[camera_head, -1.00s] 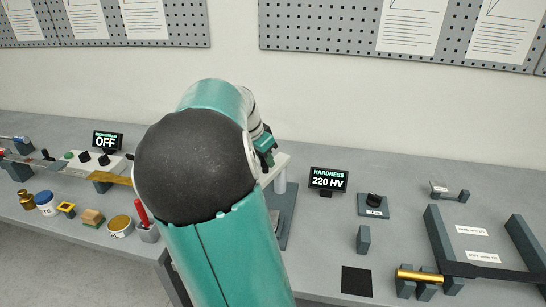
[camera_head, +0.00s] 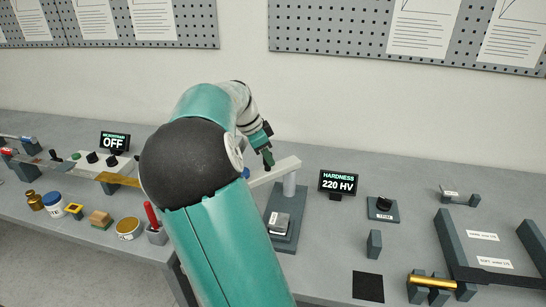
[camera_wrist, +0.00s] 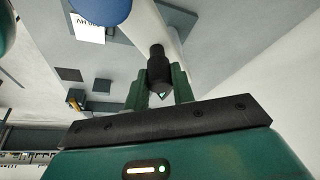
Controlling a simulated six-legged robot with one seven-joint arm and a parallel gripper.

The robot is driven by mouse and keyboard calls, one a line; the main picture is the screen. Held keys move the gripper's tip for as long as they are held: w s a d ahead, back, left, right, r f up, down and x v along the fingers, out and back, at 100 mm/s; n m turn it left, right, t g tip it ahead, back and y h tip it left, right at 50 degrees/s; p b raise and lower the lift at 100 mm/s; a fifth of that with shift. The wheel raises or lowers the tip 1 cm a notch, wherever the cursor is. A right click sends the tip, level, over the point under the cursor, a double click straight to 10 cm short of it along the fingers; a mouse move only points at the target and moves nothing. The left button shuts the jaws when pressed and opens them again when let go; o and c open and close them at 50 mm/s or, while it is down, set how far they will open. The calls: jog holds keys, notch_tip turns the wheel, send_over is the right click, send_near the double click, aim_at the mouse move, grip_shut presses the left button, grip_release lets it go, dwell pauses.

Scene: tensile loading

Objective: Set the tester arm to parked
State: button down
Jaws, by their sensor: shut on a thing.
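The hardness tester stands right of my arm in the head view, with a dark base plate (camera_head: 287,238), a pale upright post (camera_head: 289,185) and a pale tester arm (camera_head: 283,169) across its top. My gripper (camera_head: 267,158) is over the tester arm. In the wrist view, my gripper (camera_wrist: 159,88) is shut around a black knob (camera_wrist: 157,62), with a green finger on each side. A small block with a metallic top (camera_head: 280,220) sits on the base plate.
A display (camera_head: 338,184) reading HARDNESS 220 HV stands right of the tester. A knob box (camera_head: 383,207), a grey block (camera_head: 374,244) and a black square (camera_head: 368,286) lie farther right. A red-handled tool in a holder (camera_head: 156,232) stands left of my arm.

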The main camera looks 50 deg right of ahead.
jog(key=shift+w+d+m+g+y, duration=0.3)
jog(key=shift+w+m, duration=0.3)
jog(key=shift+m, duration=0.3)
jog(key=shift+w+d+m+g+y, duration=0.15)
jog(key=shift+w+d+m+y, duration=0.15)
jog(key=shift+w+m, duration=0.45)
jog(key=shift+w+d+m+g+y, duration=0.25)
jog(key=shift+w+d+m, duration=0.15)
jog(key=shift+m, duration=0.65)
jog(key=shift+w+r, duration=0.1)
jog(key=c, duration=1.2)
grip_release()
jog(key=v, duration=1.3)
jog(key=shift+w+a+r, duration=0.15)
jog(key=shift+a+r, duration=0.05)
jog(key=shift+r, duration=0.1)
